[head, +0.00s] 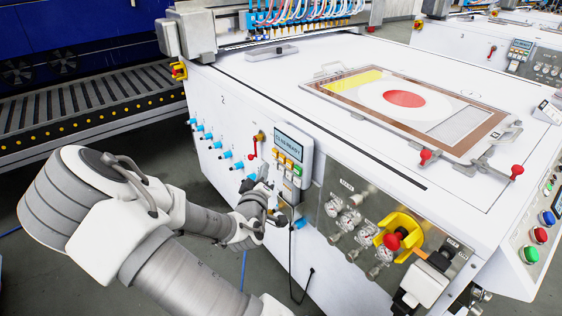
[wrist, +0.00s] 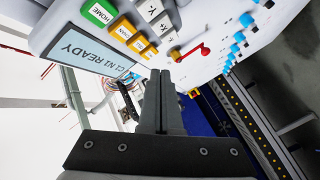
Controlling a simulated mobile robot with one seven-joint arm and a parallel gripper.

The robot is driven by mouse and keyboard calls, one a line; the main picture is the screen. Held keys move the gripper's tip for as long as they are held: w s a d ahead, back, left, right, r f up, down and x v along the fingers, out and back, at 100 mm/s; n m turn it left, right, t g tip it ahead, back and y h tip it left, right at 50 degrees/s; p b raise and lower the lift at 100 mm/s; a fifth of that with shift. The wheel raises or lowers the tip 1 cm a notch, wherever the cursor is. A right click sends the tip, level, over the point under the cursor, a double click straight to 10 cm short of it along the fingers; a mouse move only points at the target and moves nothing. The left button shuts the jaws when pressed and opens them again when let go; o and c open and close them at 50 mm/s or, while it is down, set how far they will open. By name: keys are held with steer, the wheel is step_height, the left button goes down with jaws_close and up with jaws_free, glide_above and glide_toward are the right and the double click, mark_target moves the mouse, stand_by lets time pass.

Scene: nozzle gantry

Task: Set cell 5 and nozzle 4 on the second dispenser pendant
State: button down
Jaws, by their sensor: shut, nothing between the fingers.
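The pendant (head: 291,160) hangs on the side of the white machine marked 2. Its screen (wrist: 88,50) appears rotated in the wrist view and seems to read C1 N1 READY. Beside the screen are a green HOME button (wrist: 99,13), orange buttons (wrist: 132,36) and white keys (wrist: 155,16). In the head view my gripper is at the pendant's lower end, partly hidden by my wrist. I cannot tell whether the fingertips touch a key.
A red-handled valve (head: 254,145) and blue fittings (head: 226,155) line the machine side left of the pendant. A gauge panel (head: 350,215) and a yellow-shrouded red knob (head: 393,240) are to its right. A dark cable hangs below the pendant.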

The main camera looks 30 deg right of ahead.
mark_target(279, 158)
steer(key=shift+w+d, duration=0.25)
steer(key=shift+d, duration=1.05)
steer(key=shift+d, duration=0.1)
stand_by(1.0)
steer(key=shift+w+d, duration=0.1)
steer(key=shift+d, duration=0.2)
steer(key=shift+w+d+b, duration=0.1)
steer(key=shift+d+b, duration=0.2)
steer(key=shift+d, duration=0.25)
stand_by(0.7)
steer(key=shift+s+a, duration=0.2)
steer(key=shift+a, duration=0.75)
steer(key=shift+s+a+p, duration=0.25)
steer(key=shift+a, duration=1)
steer(key=shift+s+a+p, duration=0.25)
steer(key=shift+a, duration=0.95)
stand_by(0.6)
